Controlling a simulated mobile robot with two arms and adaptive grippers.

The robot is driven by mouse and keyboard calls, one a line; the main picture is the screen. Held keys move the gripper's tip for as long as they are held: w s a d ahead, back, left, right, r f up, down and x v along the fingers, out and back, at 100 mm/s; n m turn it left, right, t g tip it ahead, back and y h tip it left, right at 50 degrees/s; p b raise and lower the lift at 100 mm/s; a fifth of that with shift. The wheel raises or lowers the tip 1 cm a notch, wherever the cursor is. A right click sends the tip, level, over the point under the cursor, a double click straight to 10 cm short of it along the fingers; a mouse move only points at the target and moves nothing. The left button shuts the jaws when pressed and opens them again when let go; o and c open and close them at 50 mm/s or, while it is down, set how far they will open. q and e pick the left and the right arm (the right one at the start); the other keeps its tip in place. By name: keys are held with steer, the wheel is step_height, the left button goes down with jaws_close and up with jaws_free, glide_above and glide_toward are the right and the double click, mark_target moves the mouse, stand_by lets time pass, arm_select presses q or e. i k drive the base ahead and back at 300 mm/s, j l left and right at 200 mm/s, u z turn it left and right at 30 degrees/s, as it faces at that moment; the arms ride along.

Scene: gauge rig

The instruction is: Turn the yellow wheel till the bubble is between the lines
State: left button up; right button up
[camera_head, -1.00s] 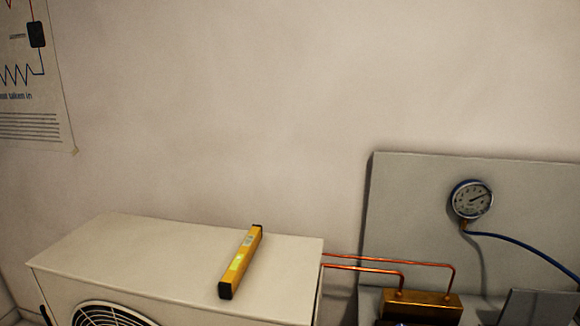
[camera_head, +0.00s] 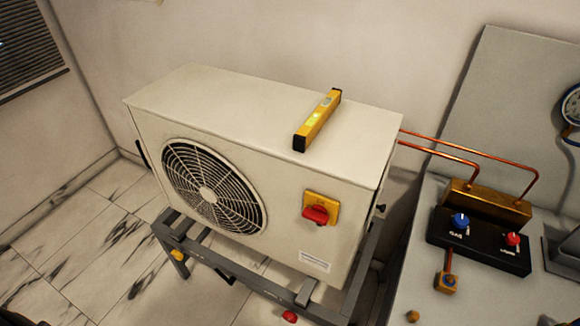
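A yellow spirit level (camera_head: 327,108) with black ends lies on top of the cream outdoor unit (camera_head: 240,105). Its vial looks pale yellow-green, but the bubble and lines are too small to make out. A small yellow part (camera_head: 179,256), perhaps the yellow wheel, shows low on the left of the grey stand (camera_head: 250,282) under the unit. A red part (camera_head: 289,316) shows at the stand's lower right, near the bottom edge. Neither of my grippers can be made out in the view.
A red switch (camera_head: 316,214) on a yellow plate is on the unit's front, beside the fan grille (camera_head: 213,188). At right, a grey bench holds a black box (camera_head: 480,246) with blue and red knobs. Copper pipes (camera_head: 450,144) run to it. Marble floor (camera_head: 75,255) lies open at left.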

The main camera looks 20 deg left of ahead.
mark_target(176, 255)
steer(key=j+u, duration=0.15)
steer(key=u, duration=1.5)
